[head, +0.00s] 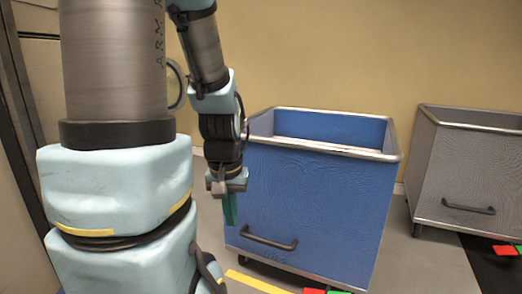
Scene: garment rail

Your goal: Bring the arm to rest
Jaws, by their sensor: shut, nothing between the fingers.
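My gripper (230,208) hangs pointing down in front of the left edge of a blue cart. Its greenish fingers are shut with nothing between them. My arm folds down from the top of the view, and its large grey and pale blue links fill the left side. They hide part of the wall and floor behind.
The blue cart (318,205) has a metal rim, a dark front handle and an open top. A grey cart (465,170) stands at the right. Grey floor (425,265) shows between them, with yellow, red and green marks. A tan wall (350,50) is behind.

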